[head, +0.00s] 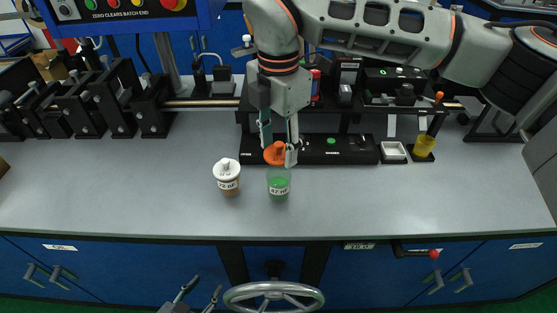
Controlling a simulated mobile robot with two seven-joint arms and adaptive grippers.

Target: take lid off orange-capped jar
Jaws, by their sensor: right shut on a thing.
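The orange-capped jar (279,187) stands upright on the grey counter. It is clear, with green contents and a white label. My left gripper (201,297) is low at the bottom edge, open and empty, in front of the counter and away from the jar.
Black machinery (310,149) runs behind. A white tray (393,153) and a yellow cup (424,146) stand to the right. A handwheel (273,296) is below the counter. The counter's front left and right are clear.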

